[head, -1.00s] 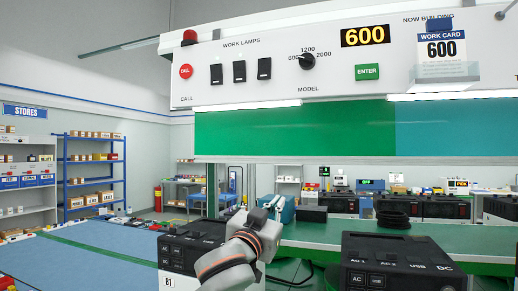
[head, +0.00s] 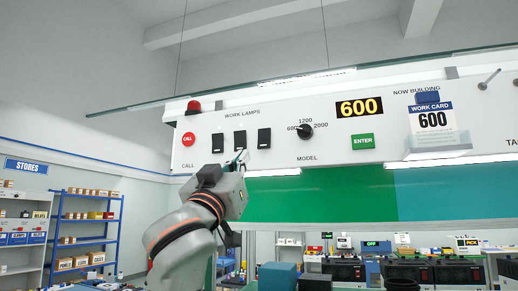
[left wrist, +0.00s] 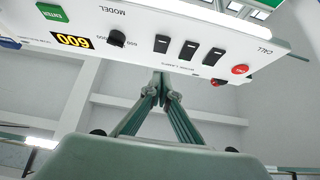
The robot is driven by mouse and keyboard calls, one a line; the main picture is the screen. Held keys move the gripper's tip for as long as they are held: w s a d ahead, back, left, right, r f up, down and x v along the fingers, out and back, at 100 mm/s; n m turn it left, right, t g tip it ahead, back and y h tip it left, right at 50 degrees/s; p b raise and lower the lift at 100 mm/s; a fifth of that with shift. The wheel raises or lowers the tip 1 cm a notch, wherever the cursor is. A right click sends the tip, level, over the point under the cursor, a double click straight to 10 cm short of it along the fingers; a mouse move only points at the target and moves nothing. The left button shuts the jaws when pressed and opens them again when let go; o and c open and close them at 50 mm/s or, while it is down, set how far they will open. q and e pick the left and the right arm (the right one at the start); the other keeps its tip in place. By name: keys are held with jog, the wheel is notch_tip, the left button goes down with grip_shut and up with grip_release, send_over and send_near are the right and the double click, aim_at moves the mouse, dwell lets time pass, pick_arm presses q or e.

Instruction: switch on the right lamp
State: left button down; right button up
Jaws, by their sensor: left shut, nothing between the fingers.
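Three black rocker switches sit in a row under the WORK LAMPS label on the white panel; the right lamp switch (head: 264,138) is nearest the model knob. It also shows in the left wrist view (left wrist: 161,44), where the panel appears upside down. The middle switch (head: 240,141) and left switch (head: 218,144) are beside it. My left gripper (head: 242,156) is shut and empty, its tips just below the switch row. In the left wrist view the closed fingertips (left wrist: 160,76) appear apart from the right switch. My right gripper is out of view.
The red CALL button (head: 188,139) is left of the switches. The model knob (head: 305,131), green ENTER button (head: 362,141), 600 display (head: 359,107) and work card (head: 431,128) are to the right. Lit strips (head: 275,173) run under the panel.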

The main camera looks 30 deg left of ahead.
pick_arm(q)
jog(key=p, duration=0.3)
send_near(263, 142)
notch_tip(263, 142, up, 4)
jog(key=w, duration=0.1)
jog(key=w+a+p, duration=0.1)
jog(key=w, duration=0.1)
jog(key=shift+w, duration=0.1)
jog(key=shift+w+f, duration=0.1)
jog(key=shift+w, duration=0.45)
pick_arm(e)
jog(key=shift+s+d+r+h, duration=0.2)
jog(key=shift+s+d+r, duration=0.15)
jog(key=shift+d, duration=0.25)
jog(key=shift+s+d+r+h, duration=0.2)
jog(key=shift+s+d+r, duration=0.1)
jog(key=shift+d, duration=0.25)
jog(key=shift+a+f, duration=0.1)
